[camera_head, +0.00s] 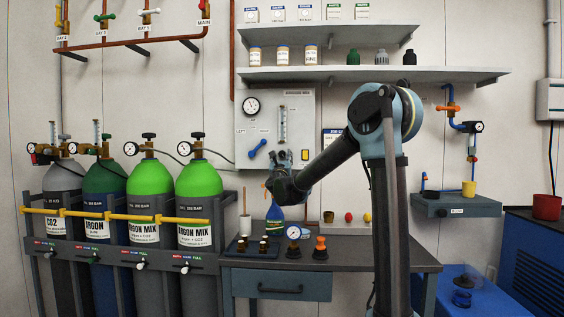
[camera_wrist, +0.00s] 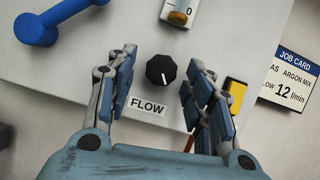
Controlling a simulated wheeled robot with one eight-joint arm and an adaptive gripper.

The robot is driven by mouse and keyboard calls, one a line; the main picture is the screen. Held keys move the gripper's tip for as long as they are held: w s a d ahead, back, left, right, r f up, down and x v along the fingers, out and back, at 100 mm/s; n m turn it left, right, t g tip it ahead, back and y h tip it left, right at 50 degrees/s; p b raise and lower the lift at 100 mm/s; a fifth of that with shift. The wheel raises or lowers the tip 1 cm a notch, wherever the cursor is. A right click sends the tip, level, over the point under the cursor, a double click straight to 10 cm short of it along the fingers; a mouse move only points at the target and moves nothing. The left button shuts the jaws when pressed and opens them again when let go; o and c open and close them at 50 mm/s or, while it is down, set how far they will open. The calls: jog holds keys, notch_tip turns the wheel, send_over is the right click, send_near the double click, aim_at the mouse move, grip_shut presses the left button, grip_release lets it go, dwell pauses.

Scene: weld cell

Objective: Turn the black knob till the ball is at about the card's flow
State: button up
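The black knob (camera_wrist: 161,70) with a white pointer line is on the panel (camera_head: 244,105), above a FLOW label (camera_wrist: 147,106). My gripper (camera_wrist: 161,76) is open, with one finger on each side of the knob in the wrist view and no clear contact. In the head view my gripper (camera_head: 279,160) is in front of the panel's lower part and hides the knob. The flow tube (camera_head: 282,124) stands above it; its lower end (camera_wrist: 180,14) shows a 0 in the wrist view. The job card (camera_wrist: 291,80) reads argon mix, flow 12 l/min.
A blue lever (camera_wrist: 38,29) is left of the knob. A yellow switch (camera_wrist: 235,94) is close to the right finger. A bench (camera_head: 340,258) with a gauge and small parts is below. Gas cylinders (camera_head: 150,178) stand at the left.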

jog(key=v, duration=1.2)
jog(key=shift+f, duration=0.1)
